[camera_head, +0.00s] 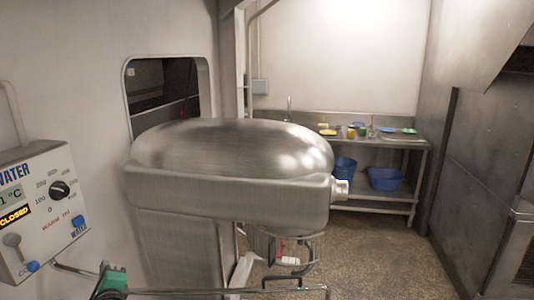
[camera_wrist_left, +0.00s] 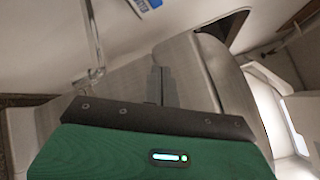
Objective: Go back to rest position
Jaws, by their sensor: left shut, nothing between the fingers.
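My left gripper (camera_head: 105,268) shows at the lower left of the head view, a green body with dark fingers. It is just right of the water control panel (camera_head: 38,212) and in front of the big steel mixer (camera_head: 232,185). In the left wrist view its dark fingers (camera_wrist_left: 162,84) stand together above the green body, shut with nothing between them. Grey metal surfaces lie behind them. My right gripper is in neither view.
A steel table (camera_head: 345,133) with small coloured items stands against the back wall, with blue bins (camera_head: 385,179) on its lower shelf. Speckled floor (camera_head: 375,245) is open to the right of the mixer. A dark metal wall (camera_head: 490,150) bounds the right side.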

